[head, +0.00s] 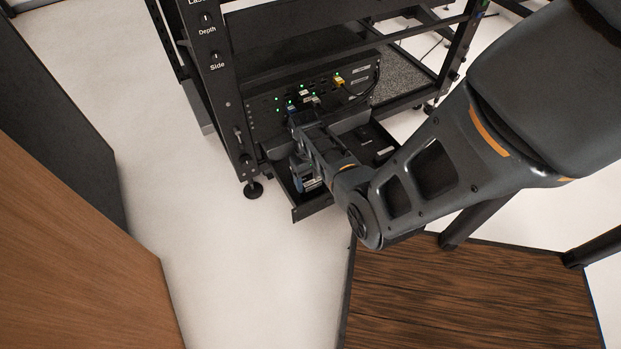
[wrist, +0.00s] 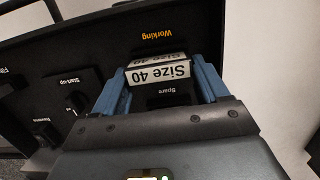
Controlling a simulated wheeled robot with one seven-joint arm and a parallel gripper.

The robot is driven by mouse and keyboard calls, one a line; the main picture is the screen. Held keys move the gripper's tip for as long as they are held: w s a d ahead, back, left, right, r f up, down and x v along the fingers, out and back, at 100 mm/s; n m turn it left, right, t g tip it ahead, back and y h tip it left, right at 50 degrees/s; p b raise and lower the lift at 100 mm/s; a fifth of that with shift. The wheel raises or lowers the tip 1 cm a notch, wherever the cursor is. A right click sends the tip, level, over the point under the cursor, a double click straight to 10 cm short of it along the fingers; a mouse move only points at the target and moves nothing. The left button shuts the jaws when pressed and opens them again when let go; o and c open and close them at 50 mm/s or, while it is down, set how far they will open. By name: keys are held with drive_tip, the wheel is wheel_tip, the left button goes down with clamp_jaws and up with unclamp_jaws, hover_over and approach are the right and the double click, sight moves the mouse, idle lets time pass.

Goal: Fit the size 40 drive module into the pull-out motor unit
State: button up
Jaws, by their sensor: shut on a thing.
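My gripper (wrist: 163,84) has blue fingers and is shut on the size 40 drive module (wrist: 158,72), a dark block with white "Size 40" labels. One finger is on each side of it. In the wrist view the module is between the printed words "Working" and "Spare" on the dark panel of the pull-out motor unit (wrist: 88,58). I cannot tell whether it is seated or held above the panel. In the head view the unit (head: 380,150) is a dark drawer pulled out low on the rack, and my gripper (head: 305,180) is over its left part, with the module not clearly visible.
Dark controls marked "Start-up" (wrist: 75,100) and "Reverse" (wrist: 45,132) are left of my fingers. The cable panel (head: 315,92) with green lights is behind the drawer. A rack post (head: 225,95) stands to the left. A wooden platform (head: 470,295) is at the front right.

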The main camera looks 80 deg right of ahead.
drive_tip(key=shift+f+b, duration=0.6)
drive_tip(key=shift+f, duration=0.4)
drive_tip(key=o, duration=1.1)
wheel_tip(320, 180, up, 8)
drive_tip(key=p, duration=0.3)
drive_tip(key=shift+w+d+f+p, duration=0.15)
drive_tip(key=shift+w+d+p, duration=0.2)
drive_tip(key=shift+d, duration=0.1)
